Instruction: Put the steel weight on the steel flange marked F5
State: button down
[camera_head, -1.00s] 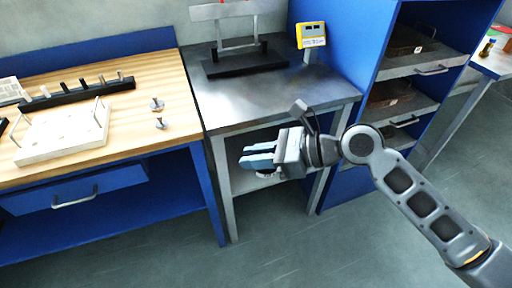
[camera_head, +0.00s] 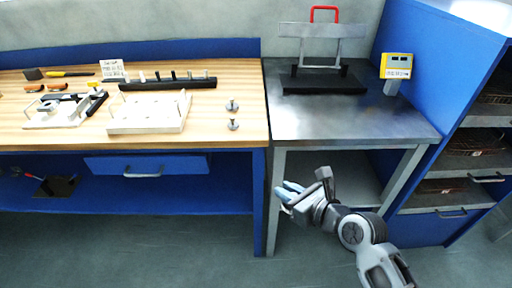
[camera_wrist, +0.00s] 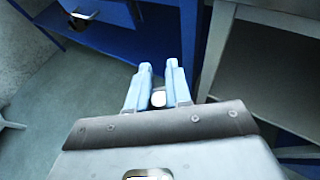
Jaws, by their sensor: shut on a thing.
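My gripper (camera_head: 283,191) has pale blue fingers and is low in front of the grey metal table, beside the wooden bench's right leg. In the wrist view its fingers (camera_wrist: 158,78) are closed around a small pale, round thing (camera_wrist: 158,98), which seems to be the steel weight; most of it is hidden. Two small steel pieces with round tops (camera_head: 232,105) (camera_head: 233,125) stand on the right end of the wooden bench. I cannot read an F5 mark on anything, so I cannot tell which thing is the flange.
The wooden bench (camera_head: 215,140) holds a white fixture (camera_head: 150,126), a black rack of pegs (camera_head: 170,84) and a white sign (camera_head: 112,70). The metal table (camera_head: 345,122) has a black-based stand (camera_head: 325,86) and a yellow device (camera_head: 397,67); its front is clear. Blue shelving (camera_head: 430,50) stands right.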

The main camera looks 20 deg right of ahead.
aim_at(47, 104)
jog(key=i+j+z, duration=0.3)
jog(key=j, duration=1)
jog(key=j+z, duration=0.35)
jog(key=j, duration=0.95)
jog(key=k+j+z, duration=0.3)
jog(key=j, duration=1)
jog(key=i+j, duration=0.05)
jog(key=i, duration=0.05)
